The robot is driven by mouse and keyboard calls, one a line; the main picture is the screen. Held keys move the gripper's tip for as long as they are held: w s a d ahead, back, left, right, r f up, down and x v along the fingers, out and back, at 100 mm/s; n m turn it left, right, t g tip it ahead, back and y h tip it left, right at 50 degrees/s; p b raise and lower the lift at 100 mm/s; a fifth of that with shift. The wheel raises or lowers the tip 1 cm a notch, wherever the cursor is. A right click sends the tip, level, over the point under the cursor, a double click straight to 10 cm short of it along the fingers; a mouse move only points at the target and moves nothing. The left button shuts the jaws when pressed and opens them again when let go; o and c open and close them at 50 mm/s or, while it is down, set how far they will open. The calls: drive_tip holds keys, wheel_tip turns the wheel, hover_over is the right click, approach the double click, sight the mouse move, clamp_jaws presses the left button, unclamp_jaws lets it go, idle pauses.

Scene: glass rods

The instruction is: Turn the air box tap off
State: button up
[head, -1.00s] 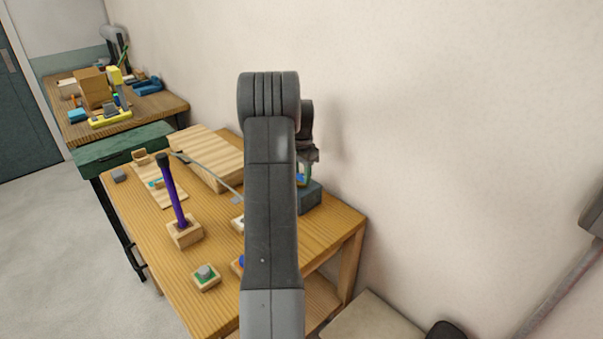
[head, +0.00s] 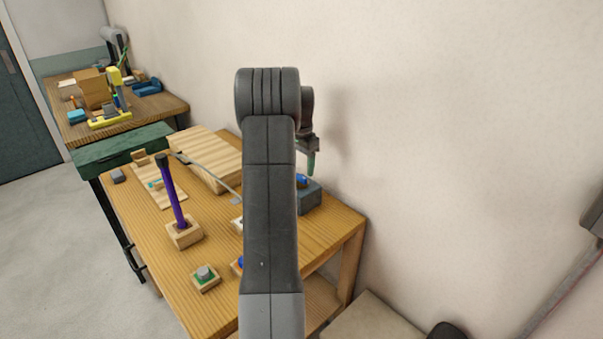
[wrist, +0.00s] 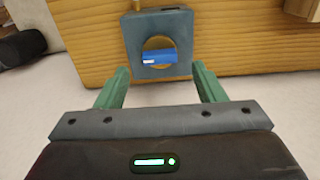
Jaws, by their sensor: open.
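The air box (wrist: 175,70) is a grey-blue block with a round brass-coloured disc on its face. Its blue tap handle (wrist: 158,57) lies roughly crosswise over the disc in the wrist view. In the head view the air box (head: 309,197) sits at the table's wall side, partly behind my arm, with the blue tap (head: 301,181) on top. My gripper (wrist: 160,70) is open and empty, its green fingers apart on either side of the tap's line. In the head view my gripper (head: 311,163) hangs above the box, clear of the tap.
The wooden table (head: 215,290) carries a purple rod (head: 174,195) standing in a wooden block, a large wooden slab (head: 210,158) and a small block with a grey knob (head: 205,274). The wall is close behind the box. My arm hides the table's middle.

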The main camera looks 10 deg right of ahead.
wheel_tip(320, 180, up, 10)
idle(0.3)
wheel_tip(320, 180, down, 14)
drive_tip(key=shift+r+p, duration=0.1)
drive_tip(key=shift+p, duration=0.25)
idle(0.4)
idle(0.3)
